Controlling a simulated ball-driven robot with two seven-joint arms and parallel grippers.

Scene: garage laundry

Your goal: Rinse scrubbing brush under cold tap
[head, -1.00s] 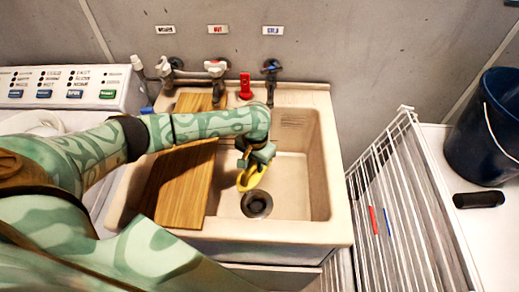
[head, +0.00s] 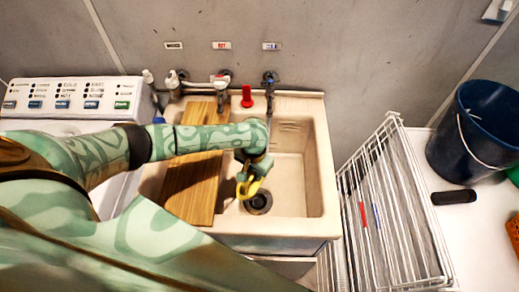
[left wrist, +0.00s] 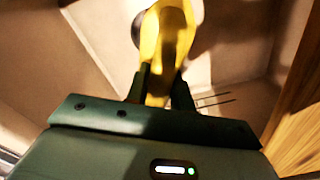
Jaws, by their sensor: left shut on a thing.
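My left gripper (head: 252,172) is shut on a yellow scrubbing brush (head: 247,189) and holds it inside the sink basin (head: 295,190), beside the dark drain (head: 259,201). In the left wrist view the brush (left wrist: 168,40) is gripped between the two dark fingers (left wrist: 160,88); its far end is out of frame. The tap under the blue label (head: 270,82) stands at the back, behind my left forearm. The tap under the red label (head: 221,80) stands to its left. No water stream shows. My right gripper is out of view.
A wooden board (head: 192,190) lies across the left part of the sink. A red object (head: 247,97) stands on the back rim. A white wire rack (head: 385,215) stands right of the sink, with a dark blue bucket (head: 478,130) beyond. A control panel (head: 75,97) is at left.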

